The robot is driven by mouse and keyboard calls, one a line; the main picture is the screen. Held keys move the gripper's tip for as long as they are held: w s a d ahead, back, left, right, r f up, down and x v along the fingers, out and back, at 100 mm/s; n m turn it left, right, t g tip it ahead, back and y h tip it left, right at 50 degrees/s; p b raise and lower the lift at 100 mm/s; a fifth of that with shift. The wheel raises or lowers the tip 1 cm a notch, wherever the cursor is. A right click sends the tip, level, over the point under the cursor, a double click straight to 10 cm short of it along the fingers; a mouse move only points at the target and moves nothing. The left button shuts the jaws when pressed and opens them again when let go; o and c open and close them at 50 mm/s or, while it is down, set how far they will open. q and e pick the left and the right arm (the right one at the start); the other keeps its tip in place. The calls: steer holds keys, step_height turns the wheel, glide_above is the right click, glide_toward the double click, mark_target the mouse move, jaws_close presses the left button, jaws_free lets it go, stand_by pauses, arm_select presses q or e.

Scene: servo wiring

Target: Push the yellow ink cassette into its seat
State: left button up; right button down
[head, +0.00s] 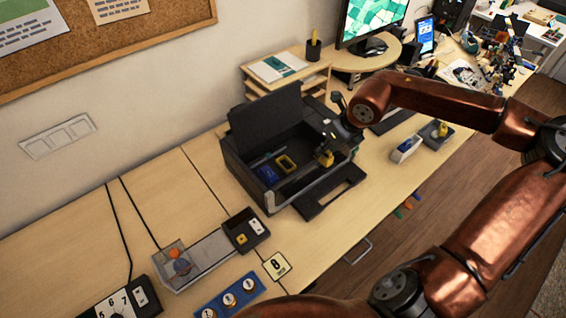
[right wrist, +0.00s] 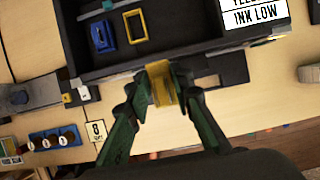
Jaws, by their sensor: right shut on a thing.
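The black printer (head: 243,158) stands on the bench with its lid raised. Inside it a yellow-rimmed slot (head: 286,163) shows dark and empty, with a blue piece (head: 267,173) to its left. In the right wrist view the yellow-rimmed slot (right wrist: 135,27) lies beyond my fingers, up and to the left. My right gripper (right wrist: 163,88) is shut on the yellow cassette (right wrist: 161,78), at the printer's front right side. The cassette also shows in the head view (head: 327,159), apart from the slot; its lower end is partly hidden. My left gripper is not in view.
The printer's front flap (head: 330,192) is folded down. A white and blue box (head: 406,148) stands to the right. A black tray (head: 246,231) and a blue dial panel (head: 230,298) lie to the left.

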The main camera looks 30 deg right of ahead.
steer(key=w+a+f+b, duration=0.1)
steer(key=w+f, duration=0.1)
steer(key=w, duration=0.1)
steer(key=w+a+f+b, duration=0.1)
steer(key=w+a+f, duration=0.1)
steer(key=w+f, duration=0.1)
steer(key=w+a+f+b, duration=0.1)
steer(key=w+f, duration=0.2)
steer(key=w, duration=0.2)
steer(key=shift+w+a+f+b, duration=0.2)
steer(key=shift+a+b, duration=0.1)
steer(key=shift+b, duration=0.1)
steer(key=shift+w+a+f, duration=0.15)
steer(key=shift+w+f, duration=0.2)
steer(key=shift+f, duration=0.1)
steer(key=f, duration=0.1)
steer(key=f+b, duration=0.1)
steer(key=f, duration=0.1)
steer(key=shift+w+a+f, duration=0.1)
steer(key=shift+w+f, duration=0.1)
steer(key=shift+w, duration=0.05)
steer(key=shift+f, duration=0.15)
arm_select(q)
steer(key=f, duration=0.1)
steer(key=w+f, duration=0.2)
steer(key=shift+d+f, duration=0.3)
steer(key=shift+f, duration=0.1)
arm_select(e)
steer(key=c, duration=1.7)
jaws_free()
